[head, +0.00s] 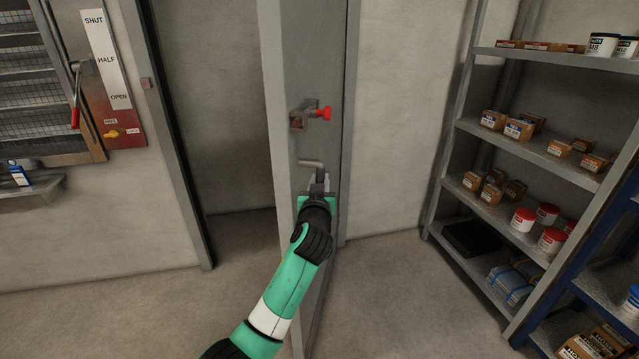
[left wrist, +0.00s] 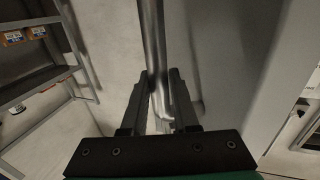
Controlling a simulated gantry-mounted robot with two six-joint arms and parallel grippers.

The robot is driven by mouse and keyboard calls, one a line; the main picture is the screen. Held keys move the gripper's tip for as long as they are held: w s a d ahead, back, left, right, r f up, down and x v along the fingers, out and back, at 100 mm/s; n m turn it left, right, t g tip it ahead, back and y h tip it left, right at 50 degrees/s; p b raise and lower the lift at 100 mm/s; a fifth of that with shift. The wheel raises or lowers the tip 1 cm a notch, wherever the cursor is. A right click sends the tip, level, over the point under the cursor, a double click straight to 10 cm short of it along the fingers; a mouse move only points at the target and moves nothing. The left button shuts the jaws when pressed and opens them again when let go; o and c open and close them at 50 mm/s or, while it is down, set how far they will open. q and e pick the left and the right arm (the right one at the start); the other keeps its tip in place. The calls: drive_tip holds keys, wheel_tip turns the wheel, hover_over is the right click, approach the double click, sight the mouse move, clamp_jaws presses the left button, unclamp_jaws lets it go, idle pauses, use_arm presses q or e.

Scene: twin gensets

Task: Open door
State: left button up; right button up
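The tall grey door (head: 305,120) stands ajar, seen nearly edge-on, swung out from its frame. A bent grey lever handle (head: 312,163) sits on its face; it shows large in the left wrist view (left wrist: 153,40). Above the handle is a bolt with a red knob (head: 321,113). My left gripper (head: 318,183) is at the lever's end, with one finger on each side of it. In the left wrist view the fingers (left wrist: 160,90) are apart, with the bar between their tips; firm contact is not clear. My right gripper is not in view.
A grey shelf unit (head: 535,141) with boxes and tubs stands at right. A wall panel with a red-gripped lever (head: 76,100) and a small ledge (head: 30,190) are at left. The dark doorway opening (head: 215,120) is left of the door. Floor between door and shelf is clear.

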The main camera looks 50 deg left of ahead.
use_arm(q)
drive_tip(key=o, duration=0.4)
drive_tip(key=shift+w+a+f, duration=0.1)
drive_tip(key=shift+d, duration=0.2)
drive_tip(key=shift+p+v, duration=2.75)
drive_tip(key=shift+v, duration=3)
